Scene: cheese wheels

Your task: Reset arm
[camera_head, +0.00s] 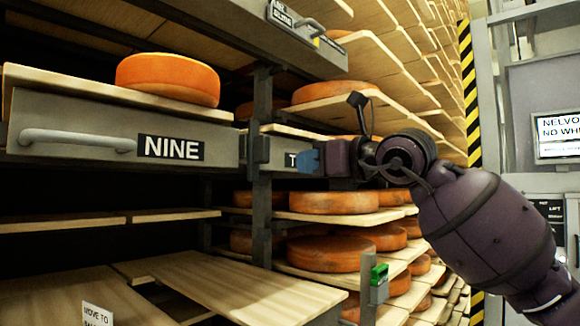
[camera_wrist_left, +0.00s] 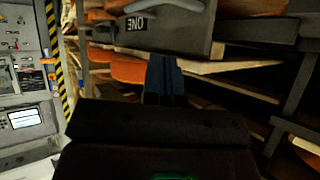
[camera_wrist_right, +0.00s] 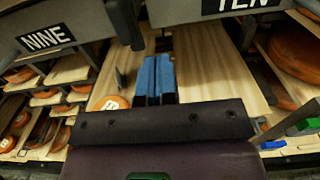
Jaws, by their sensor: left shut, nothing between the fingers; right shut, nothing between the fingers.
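My right arm comes in from the right in the head view. In the right wrist view the blue fingers (camera_wrist_right: 153,80) are together and empty, with the NINE drawer front (camera_wrist_right: 45,37) at left and the TEN drawer front (camera_wrist_right: 240,8) at right. My left gripper shows only in the left wrist view, where its blue fingers (camera_wrist_left: 163,80) are together and empty below the ONE drawer front (camera_wrist_left: 150,25). My left arm is not in the head view.
An orange cheese wheel (camera_head: 168,78) lies on the board above the NINE drawer (camera_head: 110,135). A dark upright post (camera_head: 262,170) divides the racks. More wheels (camera_head: 330,202) fill the shelves behind. Lower left boards (camera_head: 215,285) are bare. A screen (camera_head: 560,137) is at right.

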